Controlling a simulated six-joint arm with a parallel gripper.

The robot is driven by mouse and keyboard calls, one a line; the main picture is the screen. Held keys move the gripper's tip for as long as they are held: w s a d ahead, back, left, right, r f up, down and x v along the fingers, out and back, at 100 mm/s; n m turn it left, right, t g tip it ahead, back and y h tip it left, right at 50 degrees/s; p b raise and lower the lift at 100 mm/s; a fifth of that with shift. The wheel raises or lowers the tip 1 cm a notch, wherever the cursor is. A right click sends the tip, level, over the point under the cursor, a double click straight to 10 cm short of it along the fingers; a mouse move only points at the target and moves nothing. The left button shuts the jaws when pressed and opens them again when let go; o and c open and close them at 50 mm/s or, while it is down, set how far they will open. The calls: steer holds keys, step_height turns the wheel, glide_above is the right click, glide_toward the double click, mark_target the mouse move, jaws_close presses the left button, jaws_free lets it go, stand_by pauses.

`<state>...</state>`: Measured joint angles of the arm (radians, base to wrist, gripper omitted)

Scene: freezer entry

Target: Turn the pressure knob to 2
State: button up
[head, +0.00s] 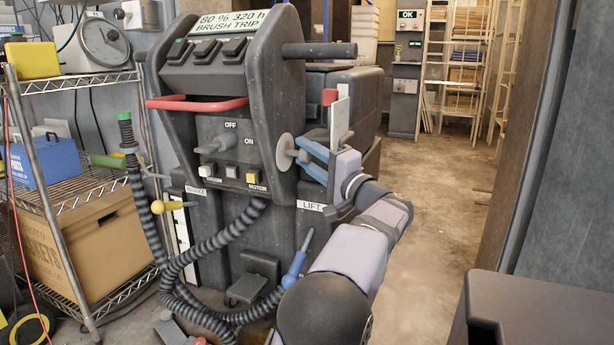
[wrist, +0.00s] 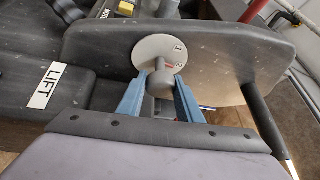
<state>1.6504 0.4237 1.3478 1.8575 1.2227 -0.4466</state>
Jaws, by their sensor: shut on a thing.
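The pressure knob (wrist: 160,84) is a grey round grip standing out from a pale dial disc (wrist: 150,48) on the side of the dark machine. The dial carries small numbers, with a 1 and a 2 readable near its right edge, and a small red mark by the knob. Which number the knob points to I cannot tell. My gripper (wrist: 160,88) is shut on the knob, one blue finger on each side. In the head view my gripper (head: 305,154) reaches the disc (head: 285,152) from the right; the fingers hide much of the knob.
The machine's front has an OFF/ON switch (head: 222,144), several buttons, a red handle (head: 197,103) and a corrugated hose (head: 205,251). A LIFT label (wrist: 47,85) is left of the knob. A wire shelf (head: 88,200) stands at left. The floor (head: 440,190) at right is clear.

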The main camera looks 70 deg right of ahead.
steer(key=shift+n+t+b, duration=0.4)
steer(key=shift+n+b, duration=0.3)
steer(key=shift+b, duration=0.3)
steer(key=shift+r+b, duration=0.15)
steer(key=shift+b, duration=0.15)
steer(key=o, duration=1)
steer(key=shift+s, duration=0.15)
steer(key=p+v, duration=0.2)
steer(key=v, duration=0.5)
